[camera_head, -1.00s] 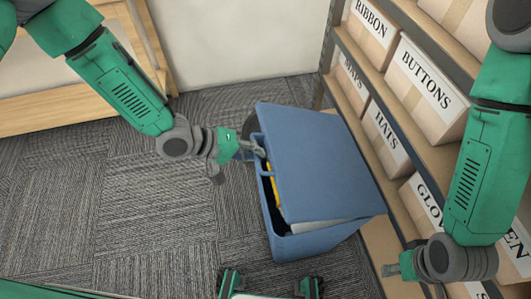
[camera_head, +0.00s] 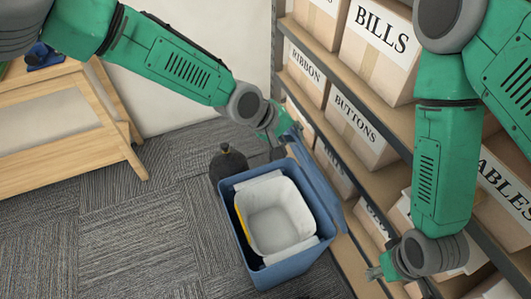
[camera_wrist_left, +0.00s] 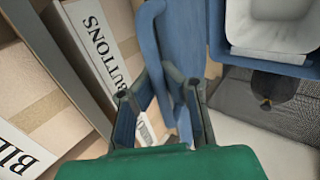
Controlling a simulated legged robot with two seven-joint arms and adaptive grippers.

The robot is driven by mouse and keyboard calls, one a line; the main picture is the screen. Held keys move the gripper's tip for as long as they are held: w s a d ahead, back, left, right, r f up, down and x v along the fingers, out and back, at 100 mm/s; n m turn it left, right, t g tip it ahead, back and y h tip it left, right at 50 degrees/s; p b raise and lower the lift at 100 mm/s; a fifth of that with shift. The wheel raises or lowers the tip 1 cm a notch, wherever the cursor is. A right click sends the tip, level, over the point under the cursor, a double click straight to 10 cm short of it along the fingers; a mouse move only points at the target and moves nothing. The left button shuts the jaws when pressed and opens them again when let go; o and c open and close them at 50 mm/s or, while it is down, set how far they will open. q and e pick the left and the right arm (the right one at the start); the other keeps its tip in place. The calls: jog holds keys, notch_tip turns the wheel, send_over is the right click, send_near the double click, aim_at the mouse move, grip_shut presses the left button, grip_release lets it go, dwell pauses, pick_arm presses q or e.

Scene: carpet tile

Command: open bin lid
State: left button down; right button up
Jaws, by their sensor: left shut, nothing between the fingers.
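The blue bin (camera_head: 246,254) stands on the carpet with its top uncovered, and its rim corner shows in the wrist view (camera_wrist_left: 270,54). Its blue lid (camera_head: 316,188) is swung up on the right side, near the shelf; the wrist view shows the lid as a blue panel (camera_wrist_left: 188,45). A pale inner bucket (camera_head: 275,215) sits inside the bin. My left gripper (camera_head: 289,130) is at the lid's upper end, shut with nothing between its fingers (camera_wrist_left: 162,100). My right gripper (camera_head: 374,273) is low by the shelf, well apart from the lid; its finger opening is unclear.
A shelf (camera_head: 345,75) with labelled cardboard boxes, including BUTTONS (camera_head: 355,128), runs close along the right. A dark rounded object (camera_head: 228,165) stands behind the bin. A wooden table (camera_head: 50,125) is at the left. The carpet (camera_head: 130,235) left of the bin is clear.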

pick_arm(q)
jog(key=w+d+r+b, duration=0.1)
jog(key=w+d+r, duration=0.1)
jog(key=d, duration=0.5)
jog(key=shift+w+d+r, duration=0.3)
jog(key=shift+w+d, duration=0.1)
jog(key=shift+w, duration=0.1)
jog(key=c, duration=2.2)
grip_release()
jog(key=o, duration=0.6)
jog(key=shift+s+a+f, duration=0.1)
jog(key=shift+s+a, duration=0.05)
jog(key=shift+s, duration=0.05)
